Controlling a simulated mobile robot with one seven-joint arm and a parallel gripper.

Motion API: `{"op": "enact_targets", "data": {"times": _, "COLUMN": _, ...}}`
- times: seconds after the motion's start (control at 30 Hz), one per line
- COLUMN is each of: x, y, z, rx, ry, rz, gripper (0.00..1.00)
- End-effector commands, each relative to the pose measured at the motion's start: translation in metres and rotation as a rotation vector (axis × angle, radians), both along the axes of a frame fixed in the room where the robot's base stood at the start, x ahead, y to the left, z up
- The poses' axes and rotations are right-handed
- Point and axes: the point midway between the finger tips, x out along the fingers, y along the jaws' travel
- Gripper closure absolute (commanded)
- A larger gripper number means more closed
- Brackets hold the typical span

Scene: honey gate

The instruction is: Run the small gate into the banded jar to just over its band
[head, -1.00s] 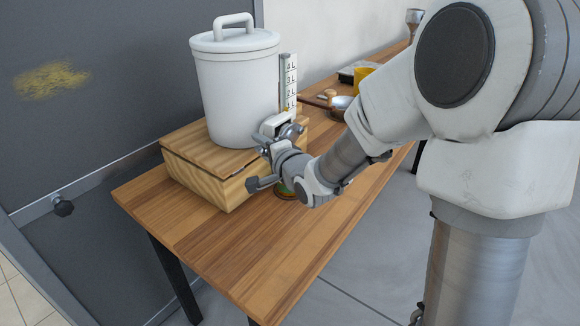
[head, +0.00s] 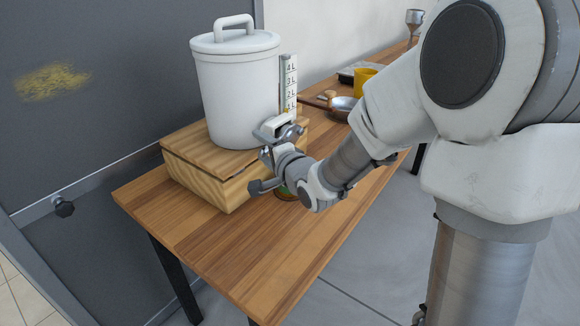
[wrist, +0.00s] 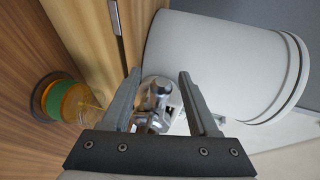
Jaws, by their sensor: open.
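The white lidded tank (head: 237,95) stands upright on a wooden box, with a litre scale (head: 290,82) at its side. My gripper (wrist: 158,73) is open, its fingers on either side of the small metal gate (wrist: 157,92) low on the tank, with gaps showing. In the head view my gripper (head: 280,132) covers most of the gate. The banded jar (wrist: 90,113) is clear glass with a green band (wrist: 53,100) and amber honey (wrist: 73,101). Thin yellowish streaks show at it; I cannot tell whether honey is flowing or the exact level. My wrist mostly hides the jar (head: 284,193) in the head view.
The wooden box (head: 215,172) stands on a long wooden table (head: 240,245). Farther back are a metal pan (head: 343,104), a yellow mug (head: 364,76) and a metal funnel-shaped piece (head: 414,18). The table's near end is bare. A dark panel (head: 90,120) stands at left.

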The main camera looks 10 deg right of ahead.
Motion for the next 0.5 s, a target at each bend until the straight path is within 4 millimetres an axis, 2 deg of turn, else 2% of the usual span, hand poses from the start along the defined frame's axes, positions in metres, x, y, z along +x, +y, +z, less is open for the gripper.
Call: {"op": "enact_targets", "data": {"times": 0.5, "x": -0.039, "y": -0.016, "z": 0.009, "rx": -0.001, "ry": 0.001, "rz": 0.000, "gripper": 0.40}}
